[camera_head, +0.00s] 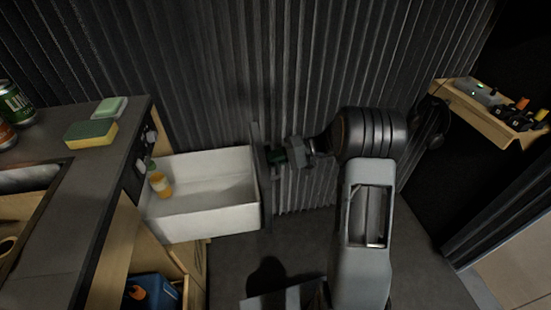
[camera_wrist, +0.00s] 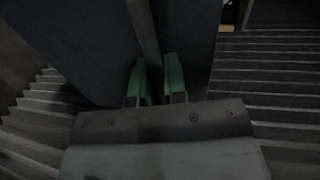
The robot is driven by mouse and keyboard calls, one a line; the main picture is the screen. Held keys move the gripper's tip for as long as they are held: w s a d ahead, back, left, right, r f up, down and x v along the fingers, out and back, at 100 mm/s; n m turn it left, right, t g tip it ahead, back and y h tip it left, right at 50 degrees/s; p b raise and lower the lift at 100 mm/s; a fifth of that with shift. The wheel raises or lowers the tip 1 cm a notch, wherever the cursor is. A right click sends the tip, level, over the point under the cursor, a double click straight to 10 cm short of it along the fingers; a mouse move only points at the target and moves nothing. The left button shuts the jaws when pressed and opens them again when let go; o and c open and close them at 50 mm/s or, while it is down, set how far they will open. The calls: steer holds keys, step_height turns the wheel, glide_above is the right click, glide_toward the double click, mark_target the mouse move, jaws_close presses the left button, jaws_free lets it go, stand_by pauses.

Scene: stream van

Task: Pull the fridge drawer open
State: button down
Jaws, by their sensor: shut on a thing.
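The fridge drawer (camera_head: 205,225) is a white open-topped box that stands pulled out from the counter unit, with a dark front panel (camera_head: 256,165) at its right end. An orange-and-green bottle (camera_head: 159,182) is inside it at the left. My gripper (camera_head: 277,157) is at the outer side of the front panel. In the wrist view its green fingers (camera_wrist: 158,80) are shut on the grey bar handle (camera_wrist: 143,30) of the dark front panel (camera_wrist: 85,45). The exact contact on the handle is partly hidden by the fingers.
The counter (camera_head: 105,165) at left carries a sponge (camera_head: 91,133), a soap bar (camera_head: 109,107) and cans (camera_head: 14,105). A blue box (camera_head: 152,290) is low beneath it. A ribbed dark wall (camera_head: 210,80) runs behind the drawer. A wooden shelf (camera_head: 470,100) with small items is at right.

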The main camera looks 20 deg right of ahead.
steer(key=shift+s+f, duration=0.1)
steer(key=c, duration=1.2)
jaws_free()
steer(key=p+v, duration=0.1)
steer(key=v, duration=1.2)
steer(key=shift+d+p, duration=0.35)
steer(key=shift+d, duration=0.05)
